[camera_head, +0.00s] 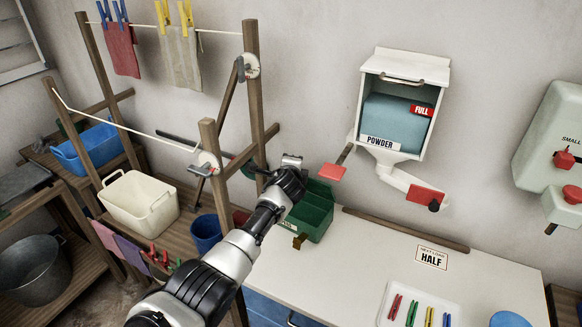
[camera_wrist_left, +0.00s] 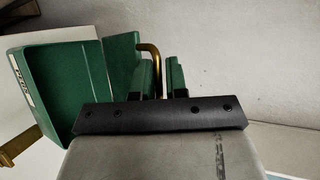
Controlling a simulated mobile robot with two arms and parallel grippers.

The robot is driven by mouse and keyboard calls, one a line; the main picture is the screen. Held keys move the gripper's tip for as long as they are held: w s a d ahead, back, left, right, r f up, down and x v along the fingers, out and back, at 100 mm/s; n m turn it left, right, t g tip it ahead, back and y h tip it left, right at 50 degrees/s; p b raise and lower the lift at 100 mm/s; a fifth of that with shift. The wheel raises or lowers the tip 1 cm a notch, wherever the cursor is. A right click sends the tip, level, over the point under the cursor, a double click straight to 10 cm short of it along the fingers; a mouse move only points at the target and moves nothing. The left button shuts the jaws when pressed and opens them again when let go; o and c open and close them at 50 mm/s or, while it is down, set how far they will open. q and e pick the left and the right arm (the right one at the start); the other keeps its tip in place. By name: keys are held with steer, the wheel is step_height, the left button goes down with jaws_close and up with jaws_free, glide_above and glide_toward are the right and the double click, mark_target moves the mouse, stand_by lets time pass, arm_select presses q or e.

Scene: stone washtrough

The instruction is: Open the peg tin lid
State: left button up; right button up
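The green peg tin (camera_head: 306,222) sits at the left end of the white counter. Its lid (camera_head: 320,188) appears raised at the back, and the dark inside shows. In the left wrist view the tin (camera_wrist_left: 92,68) fills the left, with a partly seen label and a brass latch (camera_wrist_left: 20,146). A bent brass handle (camera_wrist_left: 154,52) stands beside a green panel that looks like the lid. My left gripper (camera_wrist_left: 164,70) has its fingers at this handle, with a narrow gap between them. In the head view my left gripper (camera_head: 291,160) is above the tin's left back corner. My right gripper is out of view.
A wooden post (camera_head: 254,95) with a line and pulleys stands left of my arm. A powder dispenser (camera_head: 400,105) with a red-ended lever hangs above the counter. A white tray (camera_head: 452,312) of coloured pegs lies at the front right. The counter's middle is mostly clear.

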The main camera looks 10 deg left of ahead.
arm_select(q)
steer(key=shift+o, duration=1.1)
steer(key=shift+r, duration=0.1)
steer(key=shift+o, duration=0.4)
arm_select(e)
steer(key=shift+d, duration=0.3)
arm_select(q)
steer(key=shift+s, duration=0.15)
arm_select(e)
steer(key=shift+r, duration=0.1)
arm_select(q)
steer(key=p+v, duration=0.1)
steer(key=v, duration=0.9)
steer(key=shift+s+r, duration=0.2)
steer(key=shift+s, duration=0.1)
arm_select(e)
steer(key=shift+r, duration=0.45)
